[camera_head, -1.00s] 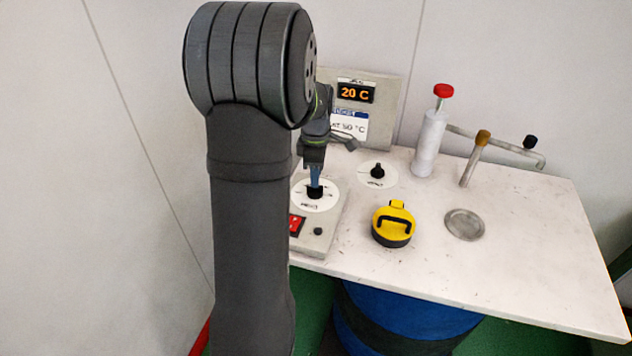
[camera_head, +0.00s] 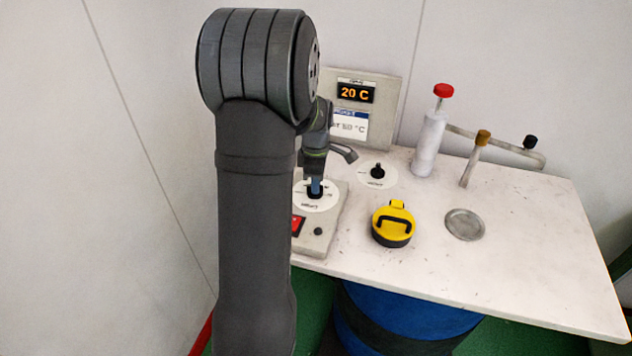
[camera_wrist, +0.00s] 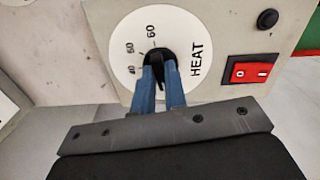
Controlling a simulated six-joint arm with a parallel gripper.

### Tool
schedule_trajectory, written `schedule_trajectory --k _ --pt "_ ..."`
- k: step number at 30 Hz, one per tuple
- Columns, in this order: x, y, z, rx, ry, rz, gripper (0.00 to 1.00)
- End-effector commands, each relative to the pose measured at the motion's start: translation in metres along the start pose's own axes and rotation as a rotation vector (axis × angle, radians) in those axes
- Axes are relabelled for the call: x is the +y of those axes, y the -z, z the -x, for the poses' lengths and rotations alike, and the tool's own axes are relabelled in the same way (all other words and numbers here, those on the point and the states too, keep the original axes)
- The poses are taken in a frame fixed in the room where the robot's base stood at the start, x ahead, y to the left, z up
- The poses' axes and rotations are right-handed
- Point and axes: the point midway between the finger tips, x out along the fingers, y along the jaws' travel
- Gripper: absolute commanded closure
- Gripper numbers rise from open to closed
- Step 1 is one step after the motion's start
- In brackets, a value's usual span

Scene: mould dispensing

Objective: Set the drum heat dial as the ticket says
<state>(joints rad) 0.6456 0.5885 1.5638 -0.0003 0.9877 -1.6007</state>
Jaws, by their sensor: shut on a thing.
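The heat dial is a black knob on a white disc (camera_head: 329,206) on the grey control box. The display (camera_head: 355,93) on the back panel reads 20 C. The ticket (camera_head: 350,126) below it is partly hidden by my arm and its number is too blurred to read surely.
A red switch (camera_wrist: 252,70) and a small black button (camera_wrist: 267,19) sit beside the dial. A second dial (camera_head: 377,172), a yellow-and-black lid (camera_head: 393,224), a white cylinder with a red cap (camera_head: 428,145), a pipe with taps (camera_head: 505,147) and a round metal plate (camera_head: 465,225) stand on the white table.

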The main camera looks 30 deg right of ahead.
Motion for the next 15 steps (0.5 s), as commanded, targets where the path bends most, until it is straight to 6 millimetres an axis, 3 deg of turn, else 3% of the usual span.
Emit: schedule_trajectory --k 8,15 --pt "-0.0001 0.0001 0.0001 0.0 0.001 -0.079 1.0" --pt "-0.0005 0.0003 0.0 0.0 0.002 -0.256 1.0"
